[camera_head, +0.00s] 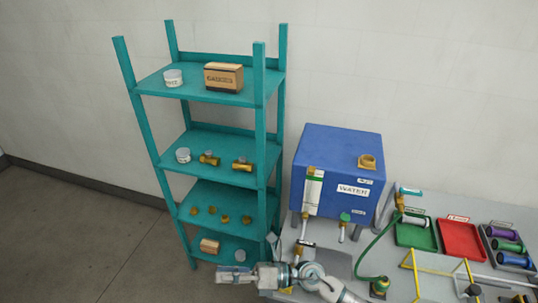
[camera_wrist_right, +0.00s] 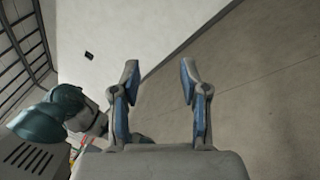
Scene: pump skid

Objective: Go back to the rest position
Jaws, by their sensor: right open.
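My right gripper (camera_wrist_right: 160,78) is open in the right wrist view, with its two blue-padded fingers apart and nothing between them. In the head view the right gripper (camera_head: 228,275) is low in the middle, in front of the bottom of the teal shelf rack (camera_head: 262,110). My right arm reaches it from the lower right, across the front left of the grey bench. The fingertips are small in the head view. My left gripper does not show in either view.
A blue water tank (camera_head: 325,150) stands on the grey bench (camera_head: 455,205). A green tray (camera_head: 415,243), a red tray (camera_head: 475,256) and a green hose (camera_head: 378,238) lie to its right. The rack holds boxes, jars and brass fittings. Bare floor (camera_head: 75,235) lies left of the rack.

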